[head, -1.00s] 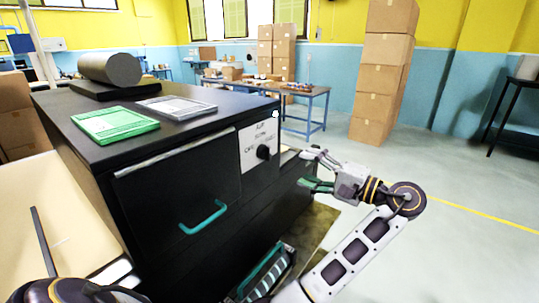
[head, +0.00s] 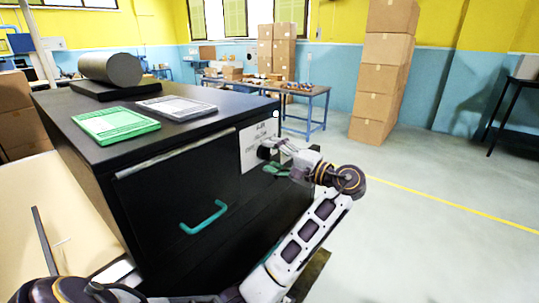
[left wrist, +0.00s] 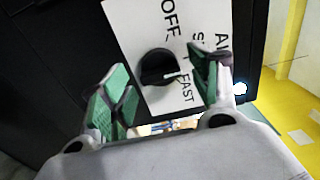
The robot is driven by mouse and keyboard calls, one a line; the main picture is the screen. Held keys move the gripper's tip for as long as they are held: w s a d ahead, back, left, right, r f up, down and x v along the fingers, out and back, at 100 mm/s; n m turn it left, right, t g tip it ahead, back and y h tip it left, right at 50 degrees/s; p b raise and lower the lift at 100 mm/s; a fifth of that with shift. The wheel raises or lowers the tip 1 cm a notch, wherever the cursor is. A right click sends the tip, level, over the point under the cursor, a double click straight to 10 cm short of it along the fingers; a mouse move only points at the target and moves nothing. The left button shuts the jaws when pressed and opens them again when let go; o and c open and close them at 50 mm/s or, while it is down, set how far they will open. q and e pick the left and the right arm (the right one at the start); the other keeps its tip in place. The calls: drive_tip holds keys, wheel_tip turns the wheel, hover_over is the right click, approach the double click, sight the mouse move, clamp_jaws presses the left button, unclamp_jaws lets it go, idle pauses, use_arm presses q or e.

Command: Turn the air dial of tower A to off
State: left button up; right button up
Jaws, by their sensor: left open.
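The air dial (left wrist: 157,67) is a round black knob on a white panel (left wrist: 135,22) marked OFF and FAST, with other words partly hidden. Its white pointer mark faces right in the left wrist view, near FAST and away from OFF. In the head view the panel (head: 254,136) is on the front of a black cabinet (head: 160,185); I see no tower letter. My left gripper (head: 267,158) is at the dial. In the left wrist view the green-padded fingers of this gripper (left wrist: 158,82) are open, one either side of the dial, not visibly touching it. My right gripper is out of view.
A teal drawer handle (head: 204,217) sticks out left of the panel. A green tray (head: 115,126), a grey tray (head: 176,108) and a dark roll (head: 110,69) lie on the cabinet top. The floor at right is clear, with stacked boxes (head: 383,75) behind.

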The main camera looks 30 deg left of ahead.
use_arm(q)
drive_tip(key=shift+w+a, duration=0.1)
drive_tip(key=shift+a, duration=0.7)
drive_tip(key=shift+c, duration=0.4)
